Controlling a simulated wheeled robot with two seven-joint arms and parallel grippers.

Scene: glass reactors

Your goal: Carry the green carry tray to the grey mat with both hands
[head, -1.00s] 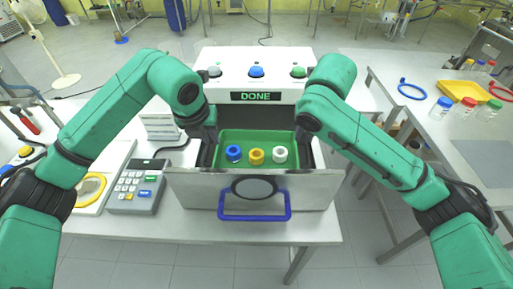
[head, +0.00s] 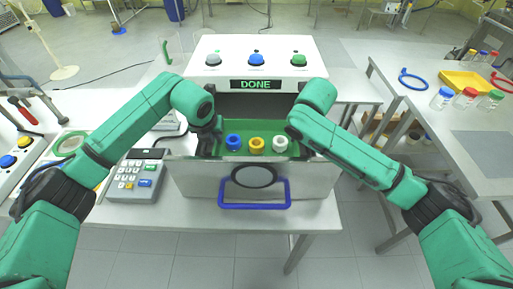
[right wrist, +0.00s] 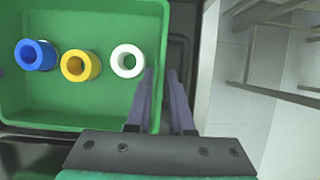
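The green carry tray (head: 262,127) sits in the open drawer-like front of the white machine, behind its grey front panel. It holds a blue, a yellow and a white ring-shaped piece. In the right wrist view the tray (right wrist: 95,108) fills the left side. My right gripper (right wrist: 160,85) has its fingers close together on either side of the tray's side wall; in the head view it (head: 297,137) is at the tray's right side. My left gripper (head: 210,140) is at the tray's left side, its fingertips hidden. The grey mat (head: 487,150) lies on the right table.
The machine's front panel (head: 200,180) with its blue handle (head: 254,207) stands in front of the tray. A keypad (head: 133,182) is left of it. The right table holds a yellow tray (head: 465,80), a blue ring and several capped jars. Floor separates the tables.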

